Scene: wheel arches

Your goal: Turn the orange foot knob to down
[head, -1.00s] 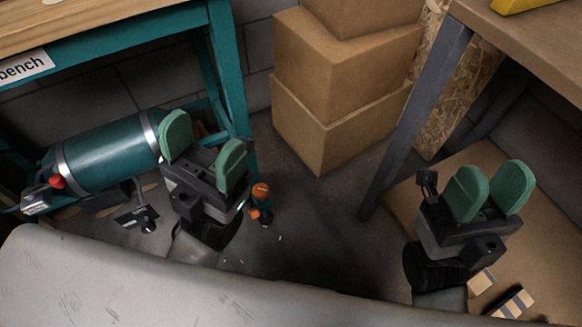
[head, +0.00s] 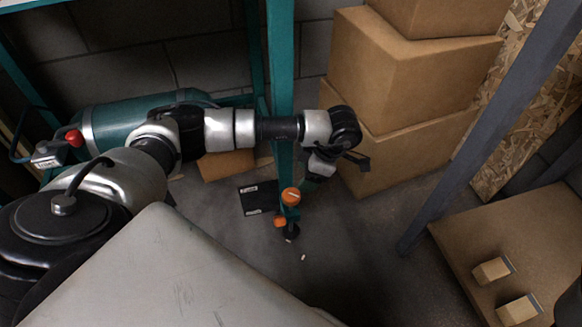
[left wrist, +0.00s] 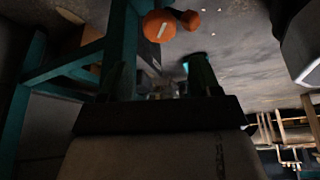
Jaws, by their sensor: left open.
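The orange foot knob (head: 291,196) sits low on the teal bench leg (head: 281,70), with a pale line across its face. A smaller orange part (head: 280,221) is just below it, near the foot on the floor. My left gripper (head: 309,183) hangs from the wrist just right of the knob, partly hidden by my arm. In the left wrist view my open, empty fingers (left wrist: 162,78) are dark and backlit. The orange knob (left wrist: 158,26) shows beyond them with a slanted pale line; it looks apart from the fingers. My right gripper is out of view.
A teal tank (head: 110,125) with a red knob (head: 74,138) lies behind my arm. Stacked cardboard boxes (head: 390,75) stand close behind my left wrist. A dark label plate (head: 258,198) is left of the knob. A grey table leg (head: 480,130) rises at right. Floor between is mostly clear.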

